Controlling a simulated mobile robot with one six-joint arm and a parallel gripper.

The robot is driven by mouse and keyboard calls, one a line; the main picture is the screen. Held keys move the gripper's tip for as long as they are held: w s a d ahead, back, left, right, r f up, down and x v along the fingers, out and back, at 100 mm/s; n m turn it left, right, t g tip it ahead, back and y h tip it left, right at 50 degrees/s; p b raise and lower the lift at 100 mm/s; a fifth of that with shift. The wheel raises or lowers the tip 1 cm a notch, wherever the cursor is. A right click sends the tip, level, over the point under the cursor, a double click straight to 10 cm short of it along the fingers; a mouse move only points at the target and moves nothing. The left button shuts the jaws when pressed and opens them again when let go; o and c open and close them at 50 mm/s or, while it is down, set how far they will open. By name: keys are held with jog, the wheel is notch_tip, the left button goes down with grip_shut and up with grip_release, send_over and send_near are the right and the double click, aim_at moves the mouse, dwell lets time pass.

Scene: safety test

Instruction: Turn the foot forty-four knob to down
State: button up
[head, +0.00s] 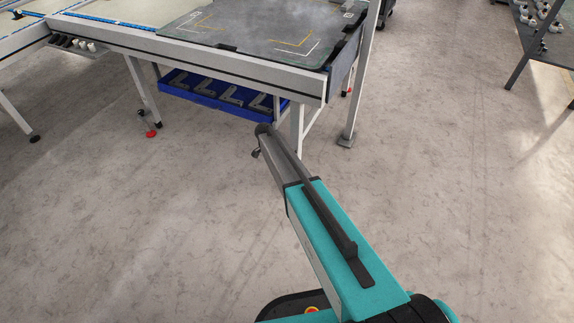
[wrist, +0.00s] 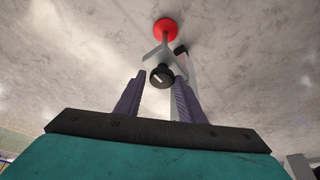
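In the wrist view a round black knob (wrist: 162,76) with a short, slightly slanted white mark sits on a grey leg bracket (wrist: 166,55). A red foot disc (wrist: 165,29) shows beyond it at the top of the picture. My gripper (wrist: 160,78) is open, its two dark purple fingers on either side of the knob in the picture. I cannot tell whether the fingertips reach around it or touch it. No label is readable. In the head view my teal arm reaches toward the table legs; the knob and fingers are hidden there.
The workbench (head: 210,64) stands ahead on light legs, with a blue tray (head: 222,97) of grey brackets beneath. A red foot (head: 151,133) shows at left. A post (head: 361,75) stands to the right. A dark rack (head: 545,45) is far right. The floor around is clear.

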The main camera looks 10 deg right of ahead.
jog(key=shift+o, duration=1.3)
jog(key=shift+a+r, duration=0.15)
jog(key=shift+r, duration=0.05)
jog(key=p+v, duration=0.3)
jog(key=v, duration=1)
jog(key=shift+r, duration=0.2)
